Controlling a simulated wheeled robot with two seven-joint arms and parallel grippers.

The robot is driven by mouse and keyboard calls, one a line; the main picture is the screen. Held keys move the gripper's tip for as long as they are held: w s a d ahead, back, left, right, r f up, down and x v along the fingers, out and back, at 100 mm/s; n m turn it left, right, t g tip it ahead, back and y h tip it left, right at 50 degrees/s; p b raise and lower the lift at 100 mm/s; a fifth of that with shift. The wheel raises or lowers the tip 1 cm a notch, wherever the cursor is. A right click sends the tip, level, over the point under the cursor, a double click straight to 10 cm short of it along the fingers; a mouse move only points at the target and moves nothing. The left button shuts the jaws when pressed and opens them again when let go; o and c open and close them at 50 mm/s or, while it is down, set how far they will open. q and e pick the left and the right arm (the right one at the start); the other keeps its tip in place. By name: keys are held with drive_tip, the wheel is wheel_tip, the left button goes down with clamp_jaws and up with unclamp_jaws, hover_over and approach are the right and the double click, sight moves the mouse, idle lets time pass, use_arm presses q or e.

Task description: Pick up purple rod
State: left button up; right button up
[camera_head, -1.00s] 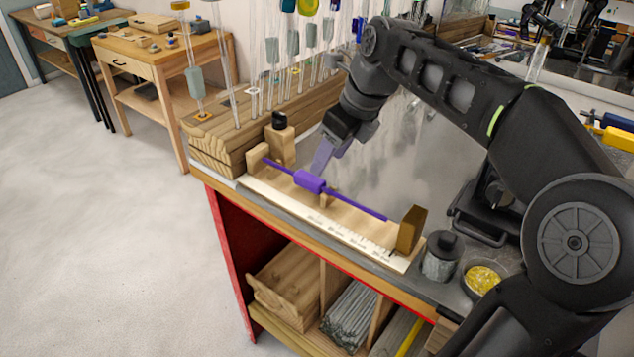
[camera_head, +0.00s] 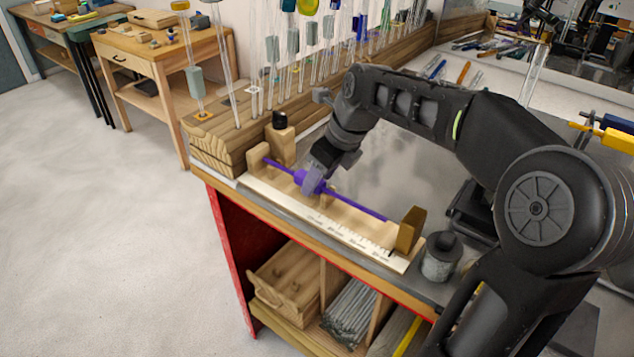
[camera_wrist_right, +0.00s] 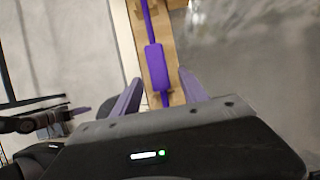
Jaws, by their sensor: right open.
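The purple rod (camera_head: 352,206) lies on a wooden holder with a ruler strip (camera_head: 330,230) near the bench's front edge. It has a thicker purple block (camera_head: 311,182) along its length. My right gripper (camera_head: 313,184) is over this block, and its fingers partly hide it. In the right wrist view, the purple block (camera_wrist_right: 154,66) and rod (camera_wrist_right: 148,25) show beyond my open right gripper (camera_wrist_right: 160,90), with one finger on each side of the rod's line. I cannot tell whether the fingers touch it.
A wooden rack (camera_head: 215,150) with several upright glass rods stands behind the holder. Shelves with glass rods (camera_head: 350,312) are below the bench top. A wooden side table (camera_head: 165,50) stands at back left.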

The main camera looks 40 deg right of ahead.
drive_tip(key=shift+f, duration=0.15)
drive_tip(key=shift+c, duration=0.3)
clamp_jaws()
idle(0.6)
